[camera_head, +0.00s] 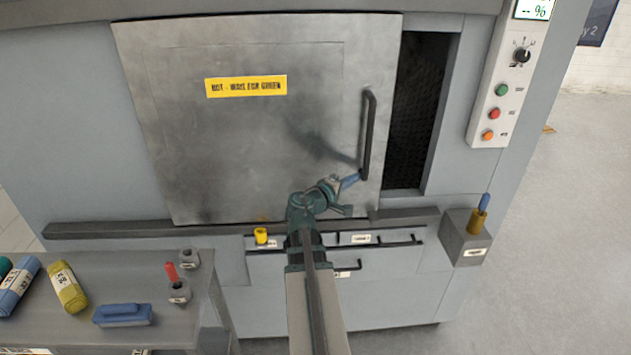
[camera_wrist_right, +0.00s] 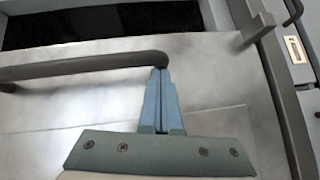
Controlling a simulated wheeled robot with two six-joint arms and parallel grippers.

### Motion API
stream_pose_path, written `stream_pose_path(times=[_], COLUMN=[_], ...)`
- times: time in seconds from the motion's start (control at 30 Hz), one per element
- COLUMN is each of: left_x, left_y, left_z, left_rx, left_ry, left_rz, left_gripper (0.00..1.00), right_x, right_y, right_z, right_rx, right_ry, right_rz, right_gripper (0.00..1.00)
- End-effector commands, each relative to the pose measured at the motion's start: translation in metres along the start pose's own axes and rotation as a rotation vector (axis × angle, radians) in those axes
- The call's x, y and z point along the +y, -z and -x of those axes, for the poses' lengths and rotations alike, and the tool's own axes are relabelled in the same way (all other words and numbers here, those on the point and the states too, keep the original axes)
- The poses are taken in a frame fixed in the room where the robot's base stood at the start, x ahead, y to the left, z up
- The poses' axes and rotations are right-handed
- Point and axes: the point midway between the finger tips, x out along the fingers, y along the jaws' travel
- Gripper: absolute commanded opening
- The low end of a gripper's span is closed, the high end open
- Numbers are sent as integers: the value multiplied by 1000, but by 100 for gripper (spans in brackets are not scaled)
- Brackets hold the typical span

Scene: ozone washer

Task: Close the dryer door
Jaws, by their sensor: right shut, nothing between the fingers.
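The dryer door (camera_head: 240,140) is a brushed grey metal panel with a yellow label. It stands partly open, leaving a dark vertical opening (camera_head: 420,110) along its right side. A black vertical bar handle (camera_head: 369,125) is near the door's right edge. My right gripper (camera_head: 356,178) is shut and empty, with its blue fingertips at the lower end of the handle. In the right wrist view the shut fingers (camera_wrist_right: 161,75) are right beside the handle's end (camera_wrist_right: 90,66); I cannot tell whether they touch. My left gripper is not in view.
A dark ledge (camera_head: 150,229) runs below the door. A control panel (camera_head: 494,75) is at the right, with a grey box (camera_head: 462,240) below it. A side table (camera_head: 60,322) at the lower left holds rolled cloths and a blue brush. Open floor lies to the right.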

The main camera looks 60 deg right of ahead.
Motion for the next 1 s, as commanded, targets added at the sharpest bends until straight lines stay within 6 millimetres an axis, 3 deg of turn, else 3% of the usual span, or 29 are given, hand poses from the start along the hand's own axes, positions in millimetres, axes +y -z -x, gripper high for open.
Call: stream_pose_path(times=[0.03,0.2,0.5,0.73,1.0], left_x=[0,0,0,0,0], left_y=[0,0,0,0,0], left_z=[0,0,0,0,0], left_rx=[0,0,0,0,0], left_ry=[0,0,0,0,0], left_rz=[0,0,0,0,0], left_gripper=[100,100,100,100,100], right_x=[4,16,33,40,43], right_y=[-18,-58,-116,-140,-151], right_z=[-15,-58,-118,-144,-155], right_rx=[-13,-12,-9,-5,-3], right_ry=[-2,-2,-1,0,0], right_rz=[-2,-2,-2,-1,0], right_gripper=[0,0,0,0,0])
